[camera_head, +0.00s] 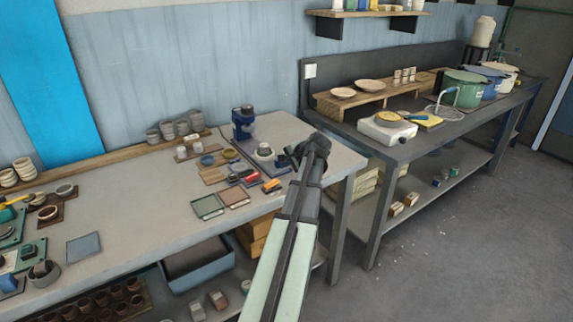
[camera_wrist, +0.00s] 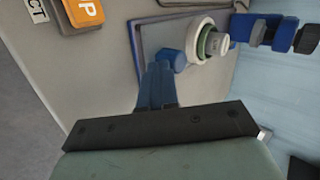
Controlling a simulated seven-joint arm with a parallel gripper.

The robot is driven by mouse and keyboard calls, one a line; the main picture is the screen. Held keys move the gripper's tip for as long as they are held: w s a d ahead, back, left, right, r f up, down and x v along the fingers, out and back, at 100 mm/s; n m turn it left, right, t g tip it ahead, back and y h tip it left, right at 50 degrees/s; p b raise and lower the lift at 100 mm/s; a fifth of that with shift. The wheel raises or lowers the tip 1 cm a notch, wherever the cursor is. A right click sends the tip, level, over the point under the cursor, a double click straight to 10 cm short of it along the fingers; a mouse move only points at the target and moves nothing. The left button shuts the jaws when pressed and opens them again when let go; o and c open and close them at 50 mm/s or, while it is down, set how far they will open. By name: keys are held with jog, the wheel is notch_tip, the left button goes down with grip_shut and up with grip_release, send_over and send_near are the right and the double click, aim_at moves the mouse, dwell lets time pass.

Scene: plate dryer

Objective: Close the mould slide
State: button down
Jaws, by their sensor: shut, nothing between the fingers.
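A small fixture (camera_head: 264,151) with a white ring stands near the right end of the worktable. In the wrist view its white ring (camera_wrist: 193,40) surrounds a green part and a grey round top, above a blue-grey base plate (camera_wrist: 148,30). A blue round piece (camera_wrist: 178,58) sits beside the ring; I cannot tell which part is the mould slide. My gripper (camera_head: 287,160) is at the right side of the fixture. Its blue fingers (camera_wrist: 156,72) are shut and empty, with their tips at or very near the blue piece. Contact cannot be told.
A dark blue device (camera_head: 242,122) stands behind the fixture; an orange labelled block (camera_wrist: 84,12) lies nearby. Several small blocks and two flat trays (camera_head: 208,207) lie to the left and front. The worktable (camera_head: 130,225) is clear at middle left. A dark bench (camera_head: 400,150) stands right.

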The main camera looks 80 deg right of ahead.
aim_at(267, 146)
jog(key=w+d, duration=0.9)
jog(key=shift+w+d, duration=0.15)
jog(key=shift+d, duration=0.1)
jog(key=shift+w+d+r, duration=0.1)
jog(key=shift+w, duration=0.1)
jog(key=shift+w, duration=0.1)
jog(key=s+a, duration=0.1)
jog(key=s, duration=0.1)
jog(key=s+a, duration=0.1)
jog(key=shift+s+a, duration=0.35)
jog(key=shift+a, duration=0.05)
jog(key=v, duration=1)
jog(key=shift+s, duration=0.1)
